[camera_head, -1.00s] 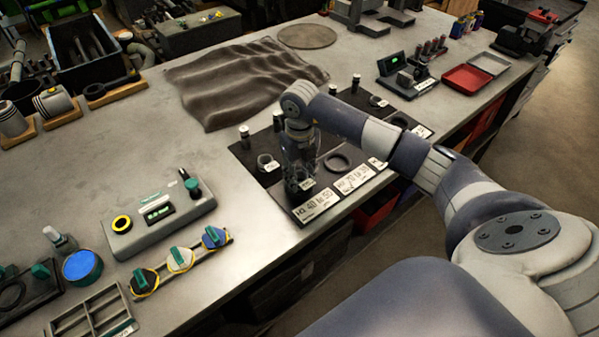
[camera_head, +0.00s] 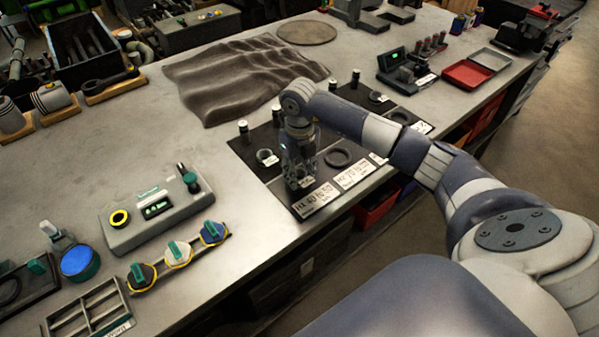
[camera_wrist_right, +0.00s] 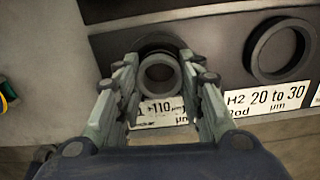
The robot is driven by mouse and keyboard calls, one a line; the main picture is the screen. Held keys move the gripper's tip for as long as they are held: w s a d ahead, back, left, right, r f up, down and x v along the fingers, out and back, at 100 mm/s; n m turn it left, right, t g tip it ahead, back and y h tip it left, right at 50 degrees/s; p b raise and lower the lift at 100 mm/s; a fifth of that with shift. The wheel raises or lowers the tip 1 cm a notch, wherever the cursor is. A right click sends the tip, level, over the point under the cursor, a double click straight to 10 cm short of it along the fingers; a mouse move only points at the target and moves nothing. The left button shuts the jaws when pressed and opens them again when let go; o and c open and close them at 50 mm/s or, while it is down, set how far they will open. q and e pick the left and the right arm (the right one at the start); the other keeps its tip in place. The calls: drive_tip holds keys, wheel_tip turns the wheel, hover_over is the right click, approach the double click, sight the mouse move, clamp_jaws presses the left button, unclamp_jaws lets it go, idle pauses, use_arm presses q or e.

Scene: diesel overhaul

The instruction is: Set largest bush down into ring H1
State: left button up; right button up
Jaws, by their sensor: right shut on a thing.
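My right gripper (camera_wrist_right: 160,82) is shut on a grey, hollow, round bush (camera_wrist_right: 158,75), seen between the fingers in the right wrist view. A small tag reading +110 µm (camera_wrist_right: 160,108) shows below the bush, over the H1 label (camera_head: 316,198). A dark ring, seemingly ring H1 (camera_wrist_right: 157,43), shows just behind the bush and is partly hidden. I cannot tell whether the bush is above the ring or inside it. In the head view, the right gripper (camera_head: 300,180) points down at the mat's near left corner. My left gripper is not in view.
Empty ring H2 (camera_wrist_right: 281,48) lies right of the bush, above its 20 to 30 µm label (camera_wrist_right: 262,105). The dark mat (camera_head: 262,180) also holds another tagged ring-like part (camera_head: 267,157) and small upright posts. A gauge box (camera_head: 155,205) stands left on the bench.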

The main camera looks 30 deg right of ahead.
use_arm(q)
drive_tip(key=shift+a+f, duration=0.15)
use_arm(e)
drive_tip(key=shift+s+a+f, duration=0.15)
drive_tip(key=shift+s+f, duration=0.15)
drive_tip(key=shift+f, duration=0.25)
drive_tip(key=o, duration=1.2)
drive_tip(key=shift+c, duration=0.2)
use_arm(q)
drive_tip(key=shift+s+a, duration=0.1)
use_arm(e)
drive_tip(key=shift+w+f, duration=0.1)
drive_tip(key=shift+w, duration=0.05)
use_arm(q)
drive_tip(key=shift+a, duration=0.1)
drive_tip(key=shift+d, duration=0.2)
use_arm(e)
wheel_tip(320, 180, up, 12)
drive_tip(key=shift+w+r, duration=0.15)
drive_tip(key=shift+r, duration=0.1)
